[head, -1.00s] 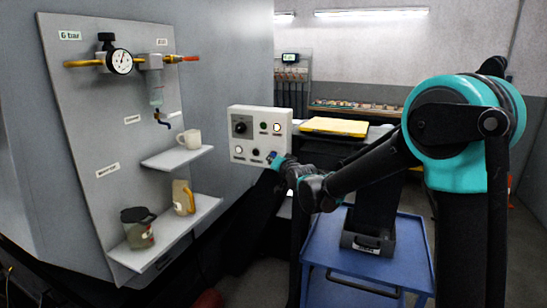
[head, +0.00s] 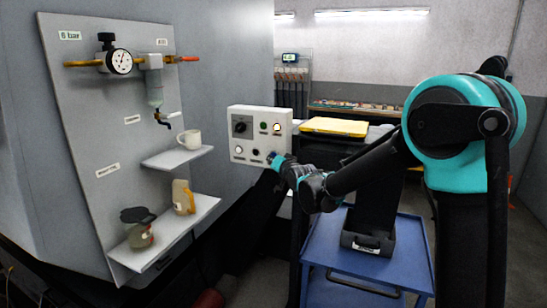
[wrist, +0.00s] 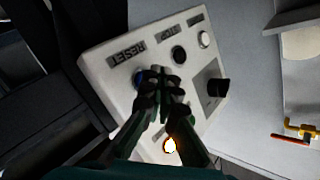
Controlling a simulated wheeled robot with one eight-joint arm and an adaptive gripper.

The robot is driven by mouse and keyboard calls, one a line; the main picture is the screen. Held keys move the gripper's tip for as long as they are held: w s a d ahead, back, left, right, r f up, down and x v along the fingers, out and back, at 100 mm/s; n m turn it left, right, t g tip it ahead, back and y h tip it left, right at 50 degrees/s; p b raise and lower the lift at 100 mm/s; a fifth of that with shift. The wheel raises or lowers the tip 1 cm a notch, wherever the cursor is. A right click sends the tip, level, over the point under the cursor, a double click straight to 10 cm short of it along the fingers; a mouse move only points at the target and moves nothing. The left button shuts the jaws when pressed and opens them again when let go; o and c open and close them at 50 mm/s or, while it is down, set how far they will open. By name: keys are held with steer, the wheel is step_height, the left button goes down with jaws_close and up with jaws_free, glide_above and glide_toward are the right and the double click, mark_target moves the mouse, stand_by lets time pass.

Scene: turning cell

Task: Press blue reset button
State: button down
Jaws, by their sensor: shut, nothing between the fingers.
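The control panel (head: 240,150) is a pale box on the grey wall, seen tilted in the wrist view (wrist: 105,85). The blue reset button (wrist: 139,77) shows beside the RESET label (wrist: 130,52), partly hidden by my fingers. My gripper (wrist: 163,77) is shut and empty, its fingertips over the panel right by the blue button. In the head view my gripper (head: 274,160) is at the panel's lower right corner. I cannot tell whether the fingertips touch the button.
A black knob (wrist: 218,87), a black button (wrist: 179,54), a white button (wrist: 204,39) and a lit button (wrist: 170,146) share the panel. Shelves with a white mug (head: 189,139) stand left. A blue cart (head: 350,265) stands below my arm.

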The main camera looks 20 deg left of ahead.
steer(key=shift+w, duration=0.2)
steer(key=shift+w, duration=0.25)
steer(key=shift+w, duration=0.4)
stand_by(0.6)
steer(key=shift+s, duration=0.85)
steer(key=shift+s, duration=0.1)
steer(key=s, duration=0.4)
steer(key=shift+s+a, duration=0.2)
steer(key=shift+s, duration=0.2)
stand_by(0.6)
